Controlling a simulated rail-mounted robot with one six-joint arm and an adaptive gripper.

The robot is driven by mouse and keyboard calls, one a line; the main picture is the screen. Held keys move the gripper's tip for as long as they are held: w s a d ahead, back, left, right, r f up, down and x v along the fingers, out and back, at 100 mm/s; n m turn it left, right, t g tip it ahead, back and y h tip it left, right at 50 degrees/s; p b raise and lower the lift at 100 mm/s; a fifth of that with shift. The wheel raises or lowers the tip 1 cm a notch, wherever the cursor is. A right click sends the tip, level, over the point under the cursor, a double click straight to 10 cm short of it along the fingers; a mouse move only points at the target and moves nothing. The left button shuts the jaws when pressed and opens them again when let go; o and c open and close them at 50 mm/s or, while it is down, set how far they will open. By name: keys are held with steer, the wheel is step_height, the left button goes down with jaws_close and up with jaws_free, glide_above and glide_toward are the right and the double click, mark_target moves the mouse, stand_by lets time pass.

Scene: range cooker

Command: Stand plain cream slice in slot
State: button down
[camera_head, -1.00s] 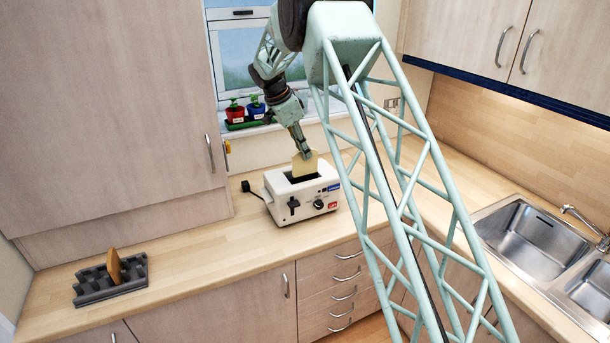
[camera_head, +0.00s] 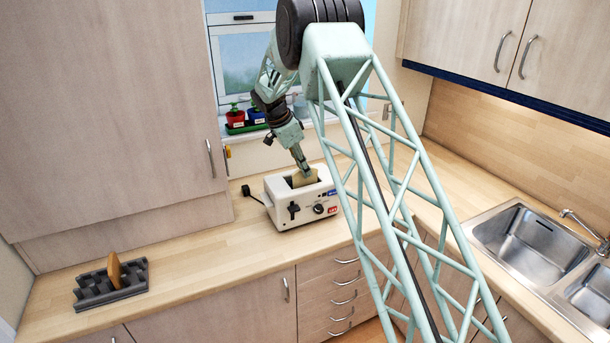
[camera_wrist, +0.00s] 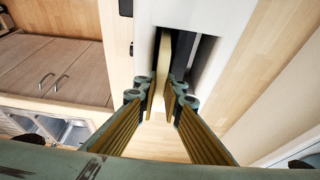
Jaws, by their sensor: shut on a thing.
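The plain cream slice (camera_head: 306,179) is upright and partly down in the top opening of the white toaster (camera_head: 280,216). Its lower part is hidden inside. My gripper (camera_head: 306,172) is just above the toaster, shut on the slice's upper edge. In the wrist view the slice (camera_wrist: 164,52) shows edge-on between the two fingers (camera_wrist: 163,95), in line with a slot of the toaster (camera_wrist: 228,22). A dark slot opening (camera_wrist: 204,58) shows to its right. I cannot tell whether the slice touches the slot's bottom.
A dark grey rack (camera_head: 92,291) with a brown toasted slice (camera_head: 114,270) in it stands on the counter at left. Potted plants (camera_head: 235,117) are on the windowsill behind the toaster. A sink (camera_head: 530,240) is at right. The counter between rack and toaster is clear.

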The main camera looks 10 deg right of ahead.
steer(key=shift+f, duration=1)
steer(key=shift+f, duration=0.2)
steer(key=c, duration=2.8)
jaws_free()
steer(key=shift+o, duration=0.3)
steer(key=shift+r, duration=0.15)
steer(key=b+v, duration=0.1)
steer(key=v, duration=1)
steer(key=shift+a+r, duration=0.15)
steer(key=shift+r, duration=0.35)
